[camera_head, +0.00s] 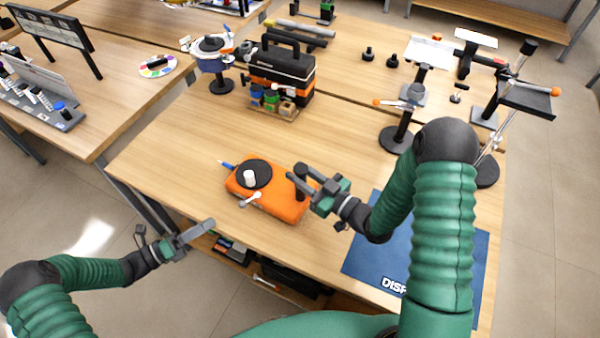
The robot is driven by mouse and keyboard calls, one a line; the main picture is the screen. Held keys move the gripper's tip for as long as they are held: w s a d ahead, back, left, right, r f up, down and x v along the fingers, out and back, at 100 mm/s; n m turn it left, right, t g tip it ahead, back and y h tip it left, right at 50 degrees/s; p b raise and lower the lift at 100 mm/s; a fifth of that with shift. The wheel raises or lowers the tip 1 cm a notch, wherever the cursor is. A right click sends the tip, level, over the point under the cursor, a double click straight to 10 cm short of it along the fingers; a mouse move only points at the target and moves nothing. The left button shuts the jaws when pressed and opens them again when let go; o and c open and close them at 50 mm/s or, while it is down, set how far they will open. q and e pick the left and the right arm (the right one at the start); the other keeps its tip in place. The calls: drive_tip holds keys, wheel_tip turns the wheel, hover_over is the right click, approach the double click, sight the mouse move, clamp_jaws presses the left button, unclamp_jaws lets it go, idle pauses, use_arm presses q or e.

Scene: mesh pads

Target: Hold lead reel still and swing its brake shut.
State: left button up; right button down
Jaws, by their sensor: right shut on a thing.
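The lead reel is an orange, rounded block (272,206) with a black disc (253,173) on top, lying on the wooden table. A white knob (249,177) stands on the disc. A small pale lever (250,200), perhaps the brake, lies at the block's near-left edge. A blue tip (227,165) sticks out at its far-left side. My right gripper (297,182) is shut on a dark upright post (300,171) at the block's right end. My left gripper (205,230) hangs empty in front of the table's near edge, apart from the reel; its finger gap is unclear.
A blue mat (368,258) lies right of the reel, partly under my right arm. A black and orange toolbox (285,70) stands behind, with small jars before it. Stands (396,138) fill the back right. The table left of the reel is clear.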

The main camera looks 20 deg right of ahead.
idle(0.6)
drive_tip(key=c, duration=1.7)
unclamp_jaws()
drive_tip(key=shift+c, duration=0.2)
clamp_jaws()
drive_tip(key=shift+f, duration=0.15)
